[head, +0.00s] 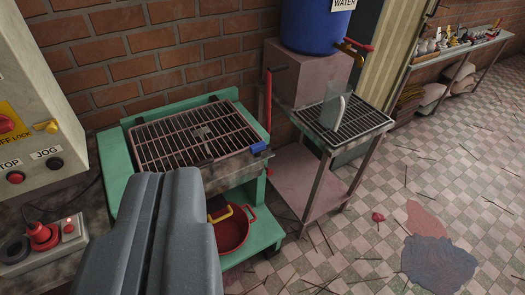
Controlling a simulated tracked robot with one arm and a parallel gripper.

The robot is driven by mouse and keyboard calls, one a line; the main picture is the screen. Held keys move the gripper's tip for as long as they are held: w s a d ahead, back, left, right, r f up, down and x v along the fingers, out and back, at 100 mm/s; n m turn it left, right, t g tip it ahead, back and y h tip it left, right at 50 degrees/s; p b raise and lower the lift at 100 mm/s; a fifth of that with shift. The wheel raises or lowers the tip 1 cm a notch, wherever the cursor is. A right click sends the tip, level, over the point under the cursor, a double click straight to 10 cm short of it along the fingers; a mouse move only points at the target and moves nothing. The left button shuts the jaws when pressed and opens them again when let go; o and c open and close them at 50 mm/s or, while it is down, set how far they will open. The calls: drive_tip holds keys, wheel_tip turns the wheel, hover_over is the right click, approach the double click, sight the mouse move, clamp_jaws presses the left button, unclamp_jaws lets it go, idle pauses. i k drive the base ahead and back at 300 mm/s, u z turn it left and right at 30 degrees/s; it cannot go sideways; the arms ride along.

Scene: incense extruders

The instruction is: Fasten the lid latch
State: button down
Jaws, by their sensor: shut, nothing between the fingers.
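A barred metal lid (195,135) lies closed-looking on a green machine frame (115,165), left of centre. A small blue piece (260,148) sits at its front right corner, and a red upright lever (269,100) stands by its right side. I cannot tell for sure which part is the latch or whether it is fastened. A yellow handle (222,213) shows under the lid's front edge. My gripper (165,180) is grey, shut and empty, in the foreground before the machine. It hides part of the machine's front left.
A red bucket (232,238) sits low in the frame. A grated metal stand (340,125) and a blue water barrel (312,27) are to the right. The tiled floor at right holds scattered sticks and stains.

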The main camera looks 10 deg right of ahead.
sight(257, 149)
drive_tip(key=u, duration=0.05)
drive_tip(key=i, duration=1)
drive_tip(key=z, duration=0.05)
